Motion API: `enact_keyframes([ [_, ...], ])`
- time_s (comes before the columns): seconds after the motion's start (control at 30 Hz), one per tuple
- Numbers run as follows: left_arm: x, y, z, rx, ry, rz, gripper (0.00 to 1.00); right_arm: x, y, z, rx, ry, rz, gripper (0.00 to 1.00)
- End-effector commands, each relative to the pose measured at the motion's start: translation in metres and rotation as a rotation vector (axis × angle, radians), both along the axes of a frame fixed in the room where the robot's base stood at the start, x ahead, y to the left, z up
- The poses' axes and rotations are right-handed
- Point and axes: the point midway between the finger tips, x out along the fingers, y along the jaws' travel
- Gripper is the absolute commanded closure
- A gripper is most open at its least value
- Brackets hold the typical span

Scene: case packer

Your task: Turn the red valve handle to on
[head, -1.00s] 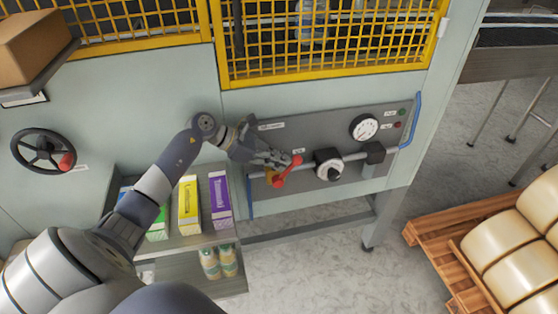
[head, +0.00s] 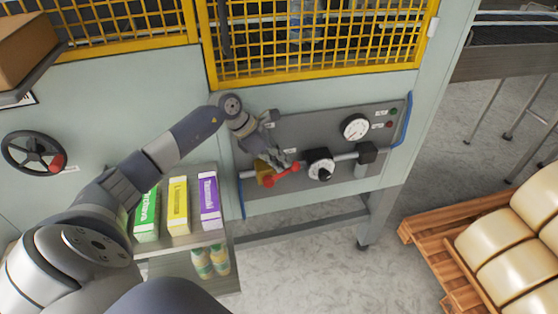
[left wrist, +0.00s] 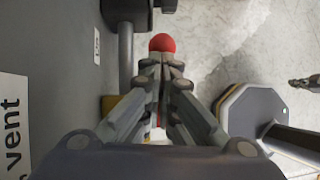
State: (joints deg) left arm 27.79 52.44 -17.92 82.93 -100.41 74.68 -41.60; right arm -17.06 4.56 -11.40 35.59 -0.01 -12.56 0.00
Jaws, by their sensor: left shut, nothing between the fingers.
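The red valve handle (head: 283,174) sits on a brass-coloured valve body (head: 263,171) on the pipe along the grey panel. It slants up to the right, near the line of the pipe. My left gripper (head: 284,161) is shut and empty, close above the handle. In the left wrist view, the handle's red ball end (left wrist: 162,43) shows just past my left fingertips (left wrist: 162,68), and a strip of red shows between the fingers. They hide most of the handle, and I cannot tell whether they touch it.
A black and white dial (head: 320,165) sits on the pipe right of the valve, below a pressure gauge (head: 355,127). A shelf of coloured boxes (head: 178,205) stands at lower left. A yellow mesh guard (head: 320,45) is above the panel.

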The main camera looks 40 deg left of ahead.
Motion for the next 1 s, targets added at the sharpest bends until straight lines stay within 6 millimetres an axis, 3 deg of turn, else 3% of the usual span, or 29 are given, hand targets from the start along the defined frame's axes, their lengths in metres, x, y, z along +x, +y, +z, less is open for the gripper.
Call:
enact_keyframes([
  [0.6,0.013,-0.011,-0.012,0.240,0.280,-0.001,1.00,-0.002,0.002,0.004,0.002,0.003,0.000,1.00],
  [1.0,0.017,-0.015,-0.022,0.269,0.317,-0.001,1.00,-0.003,0.001,-0.004,0.001,0.005,0.001,1.00],
])
